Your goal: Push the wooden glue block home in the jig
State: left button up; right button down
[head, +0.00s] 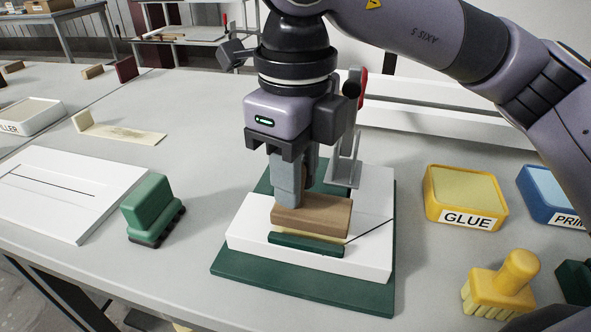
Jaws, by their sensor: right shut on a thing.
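The wooden glue block (310,217) is brown and lies flat, low over the jig in the head view. My right gripper (290,190) comes down from above and is shut on its left part. The jig has a green base plate (300,290) with a white board (340,262) on it. A green bar (305,246) lies in front of the block, with a thin pale yellow strip between them. A dark line runs on the board to the right of the block. Whether the block touches the board underneath is hidden. My left gripper is not in view.
A yellow GLUE tub (463,195) and a blue tub (550,192) stand at the right, with a yellow-handled brush (502,285) in front. A green brush (152,210) and a white slotted board (55,190) are at the left. A grey upright bracket (343,160) stands close behind my gripper.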

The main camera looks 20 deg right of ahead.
jog(key=shift+f+b, duration=0.65)
jog(key=shift+f, duration=0.15)
jog(key=c, duration=0.8)
grip_release()
jog(key=shift+r+p, duration=0.45)
jog(key=shift+r, duration=3.15)
